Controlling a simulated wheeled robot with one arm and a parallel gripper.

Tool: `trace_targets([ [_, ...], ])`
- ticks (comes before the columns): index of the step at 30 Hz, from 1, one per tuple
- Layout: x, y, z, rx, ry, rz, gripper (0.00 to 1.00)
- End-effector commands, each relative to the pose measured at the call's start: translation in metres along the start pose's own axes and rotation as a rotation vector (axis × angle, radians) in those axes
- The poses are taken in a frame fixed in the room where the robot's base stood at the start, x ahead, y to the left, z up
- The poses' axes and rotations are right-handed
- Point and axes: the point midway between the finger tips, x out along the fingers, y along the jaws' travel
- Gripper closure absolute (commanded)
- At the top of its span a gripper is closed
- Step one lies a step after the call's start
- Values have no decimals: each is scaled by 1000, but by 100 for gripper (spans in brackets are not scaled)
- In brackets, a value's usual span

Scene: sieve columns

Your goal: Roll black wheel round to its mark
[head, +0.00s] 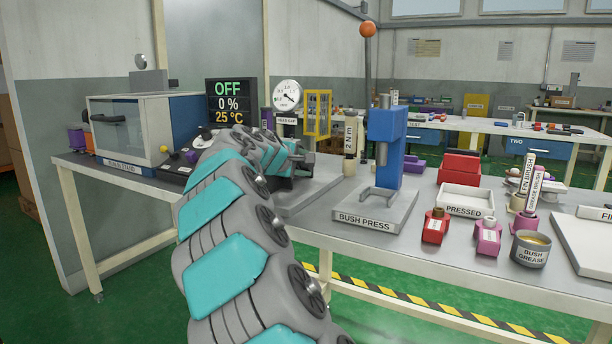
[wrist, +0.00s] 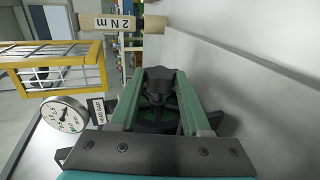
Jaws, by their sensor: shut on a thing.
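My gripper (wrist: 160,82) shows in the wrist view with its two green fingers closed on a dark, round, spoked part, which I take to be the black wheel (wrist: 157,97). The fingers stand on either side of it and hide much of its rim. No mark on or beside it can be made out. In the head view my arm reaches over the bench's left part, and the gripper end (head: 300,160) is small and dark there, left of the bush press. The wheel cannot be told apart from the gripper in the head view.
The round gauge (head: 287,94) and yellow cage (head: 317,113) stand behind the gripper; the 2 N m tool (head: 349,143) stands to its right. The blue bush press (head: 387,140) is further right. A glass-fronted cabinet (head: 130,130) and OFF display (head: 231,101) are left.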

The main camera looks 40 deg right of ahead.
Motion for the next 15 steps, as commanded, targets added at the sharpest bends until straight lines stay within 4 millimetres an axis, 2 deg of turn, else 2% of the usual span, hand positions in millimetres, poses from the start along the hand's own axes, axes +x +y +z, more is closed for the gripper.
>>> trace_targets([
  [1,3,-10,1,-3,-1,42,100],
  [3,4,-12,2,-4,-4,94,100],
  [15,4,-12,1,-2,-2,324,100],
])
